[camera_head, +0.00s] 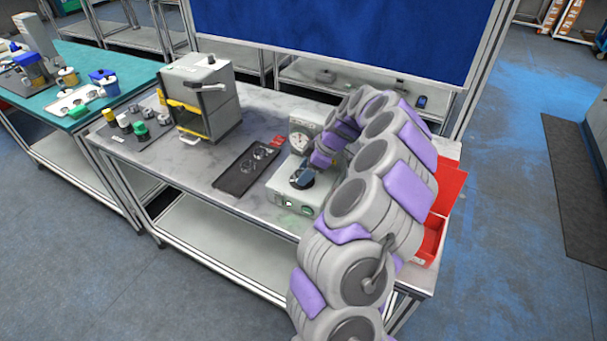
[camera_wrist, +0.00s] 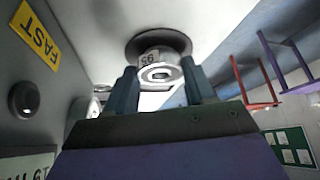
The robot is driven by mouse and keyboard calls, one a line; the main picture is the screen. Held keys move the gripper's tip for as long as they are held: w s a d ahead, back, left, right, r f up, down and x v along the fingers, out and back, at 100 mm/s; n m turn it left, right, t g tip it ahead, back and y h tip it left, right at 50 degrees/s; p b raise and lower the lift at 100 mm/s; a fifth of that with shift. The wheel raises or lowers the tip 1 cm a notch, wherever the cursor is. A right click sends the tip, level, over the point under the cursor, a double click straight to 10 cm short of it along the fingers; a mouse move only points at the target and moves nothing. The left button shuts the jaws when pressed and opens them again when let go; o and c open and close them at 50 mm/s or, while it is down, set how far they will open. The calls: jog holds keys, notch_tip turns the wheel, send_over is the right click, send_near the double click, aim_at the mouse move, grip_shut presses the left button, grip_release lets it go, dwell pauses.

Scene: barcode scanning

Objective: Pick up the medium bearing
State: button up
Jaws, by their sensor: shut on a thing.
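A metal ring-shaped bearing (camera_wrist: 160,73) with a printed number on its side sits between the fingers of my gripper (camera_wrist: 160,88) in the wrist view. The fingers flank it on both sides and are shut on it. A dark round plate (camera_wrist: 140,46) of a pale device lies right against or just beyond the bearing; I cannot tell if they touch. In the head view my gripper (camera_head: 304,176) is at the dark plate of the pale device (camera_head: 290,198), and the bearing is not clear there. A black tray (camera_head: 234,182) with small metal rings (camera_head: 262,153) lies left of the device.
A grey box-shaped machine (camera_head: 205,95) with yellow parts stands at the table's back left. Red bins (camera_head: 447,187) are at the right end, behind my arm. A dial gauge (camera_head: 301,138) rises behind the plate. The table's front left (camera_head: 190,172) is clear.

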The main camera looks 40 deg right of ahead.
aim_at(298, 177)
jog(key=shift+r, duration=0.1)
jog(key=shift+r+p, duration=0.55)
jog(key=shift+r, duration=1.25)
jog(key=shift+s+a, duration=0.2)
jog(key=shift+s, duration=0.45)
jog(key=s+a, duration=0.2)
jog(key=s, duration=0.5)
jog(key=s+a+r+p, duration=0.1)
jog(key=s+a, duration=0.1)
jog(key=s, duration=0.4)
jog(key=shift+s+a+r, duration=0.15)
jog(key=shift+s+a, duration=0.25)
